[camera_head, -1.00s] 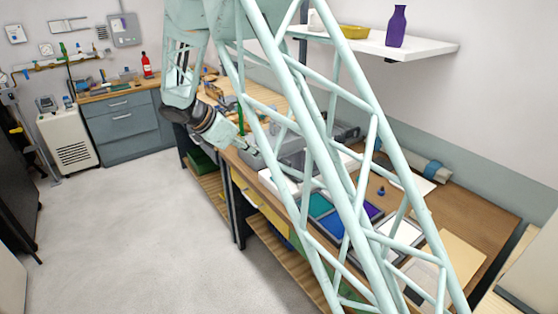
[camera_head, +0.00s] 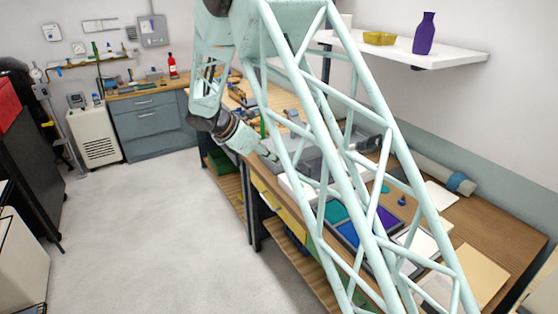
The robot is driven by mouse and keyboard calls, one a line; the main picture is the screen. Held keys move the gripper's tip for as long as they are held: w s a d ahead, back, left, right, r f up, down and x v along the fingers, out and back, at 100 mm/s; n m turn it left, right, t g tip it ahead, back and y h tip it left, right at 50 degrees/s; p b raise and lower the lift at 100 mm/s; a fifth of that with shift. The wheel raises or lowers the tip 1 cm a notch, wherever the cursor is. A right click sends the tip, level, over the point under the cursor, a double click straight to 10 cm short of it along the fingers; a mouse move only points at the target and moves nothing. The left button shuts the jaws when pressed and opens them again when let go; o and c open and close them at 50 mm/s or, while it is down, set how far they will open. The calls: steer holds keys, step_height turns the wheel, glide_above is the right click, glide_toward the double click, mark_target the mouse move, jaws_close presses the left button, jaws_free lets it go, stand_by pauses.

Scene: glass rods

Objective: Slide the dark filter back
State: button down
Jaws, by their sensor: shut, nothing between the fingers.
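My gripper (camera_head: 273,157) is at the end of my pale green arm, at the left edge of the long workbench. It looks shut and empty, beside a grey box-like device (camera_head: 312,160) on the bench. I cannot tell whether it touches the device. Flat colored panels lie in a dark frame further along the bench: a teal panel (camera_head: 335,211), a blue panel (camera_head: 348,233) and a purple panel (camera_head: 387,219). I cannot tell which thing is the dark filter. My lattice arm link hides much of the bench middle.
A wall shelf (camera_head: 455,55) with a purple vase (camera_head: 425,33) and a yellow tray (camera_head: 380,38) hangs above the bench. A small blue knob-like object (camera_head: 402,201) stands near the panels. The floor (camera_head: 150,230) on the left is clear.

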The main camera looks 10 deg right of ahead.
steer(key=x, duration=0.3)
steer(key=b+x, duration=0.1)
steer(key=x, duration=0.2)
steer(key=d+r+x, duration=0.1)
steer(key=x, duration=0.3)
steer(key=shift+w, duration=0.15)
steer(key=shift+w+d+b, duration=0.3)
steer(key=shift+d+b, duration=0.05)
steer(key=shift+d, duration=0.5)
steer(key=shift+w+d, duration=0.1)
steer(key=shift+d, duration=0.05)
steer(key=shift+d, duration=0.1)
